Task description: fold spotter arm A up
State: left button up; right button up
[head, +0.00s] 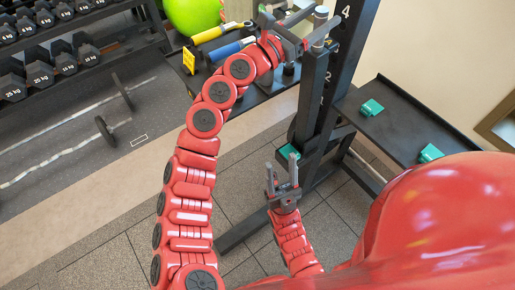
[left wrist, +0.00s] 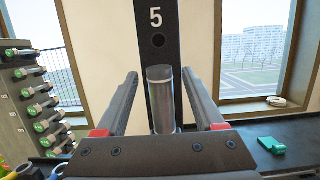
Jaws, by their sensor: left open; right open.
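A black rack upright (head: 340,70) rises at the upper middle of the head view; it carries a 5 in the left wrist view (left wrist: 158,60). A grey metal cylinder (left wrist: 160,98), which looks like part of a spotter arm, stands upright in front of it; it also shows in the head view (head: 321,14). No letter A is readable, and its lower end is hidden. My left gripper (head: 296,24) is open, its fingers (left wrist: 160,100) on either side of the cylinder with gaps. My right gripper (head: 283,182) is open and empty, lower, near the rack's foot.
A green ball (head: 192,14), dumbbells (head: 38,74) and bars (head: 70,115) lie further left.

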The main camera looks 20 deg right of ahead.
pick_arm(q)
jog(key=shift+v, duration=2.95)
jog(key=shift+f, duration=0.1)
